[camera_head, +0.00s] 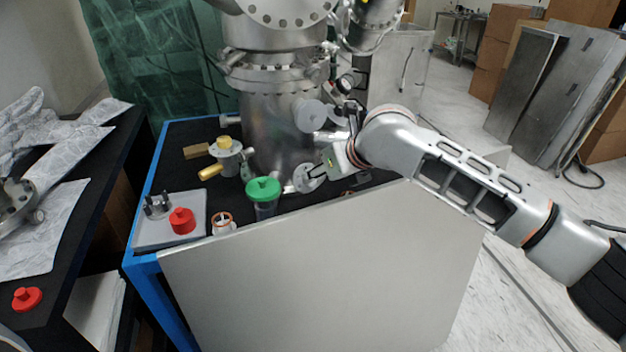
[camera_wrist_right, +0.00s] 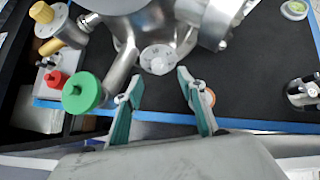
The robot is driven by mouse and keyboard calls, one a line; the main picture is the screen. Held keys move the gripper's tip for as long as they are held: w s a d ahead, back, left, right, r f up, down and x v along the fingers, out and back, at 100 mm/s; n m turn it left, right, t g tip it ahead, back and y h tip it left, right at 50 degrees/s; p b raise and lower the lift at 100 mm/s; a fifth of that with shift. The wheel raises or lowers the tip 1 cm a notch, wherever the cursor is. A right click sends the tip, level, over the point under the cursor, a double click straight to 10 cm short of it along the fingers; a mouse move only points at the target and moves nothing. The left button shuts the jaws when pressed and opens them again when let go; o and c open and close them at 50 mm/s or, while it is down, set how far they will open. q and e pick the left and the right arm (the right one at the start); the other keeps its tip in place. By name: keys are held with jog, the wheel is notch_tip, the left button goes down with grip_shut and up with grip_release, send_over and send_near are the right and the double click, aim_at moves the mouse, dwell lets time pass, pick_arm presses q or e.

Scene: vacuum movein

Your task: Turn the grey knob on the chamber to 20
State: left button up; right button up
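The steel vacuum chamber (camera_head: 280,120) stands on a dark-topped blue cart. A grey round knob (camera_head: 309,178) with small dark marks sits low on the chamber's front side. It also shows in the right wrist view (camera_wrist_right: 158,60), just beyond the fingertips and between their lines; its number cannot be read. My right gripper (camera_wrist_right: 159,80) is open with nothing between its green-padded fingers, pointing at the knob. In the head view my right gripper (camera_head: 325,168) is beside the knob, its fingers partly hidden. My left gripper is not in view.
A green-capped part (camera_head: 263,190), a yellow-handled valve (camera_head: 226,155) and a red knob (camera_head: 182,221) on a grey plate stand left of the knob. A large grey panel (camera_head: 330,270) stands at the cart's front. Stacked boxes (camera_head: 500,45) are far right.

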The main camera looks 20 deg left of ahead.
jog(key=b+x, duration=0.1)
jog(key=x, duration=0.3)
jog(key=shift+f, duration=0.4)
jog(key=shift+w+a+f+b, duration=0.3)
jog(key=shift+w+a+f, duration=0.05)
jog(key=shift+w+a, duration=0.15)
jog(key=shift+s, duration=0.1)
jog(key=shift+r, duration=0.1)
jog(key=shift+c, duration=0.5)
jog(key=c, duration=1)
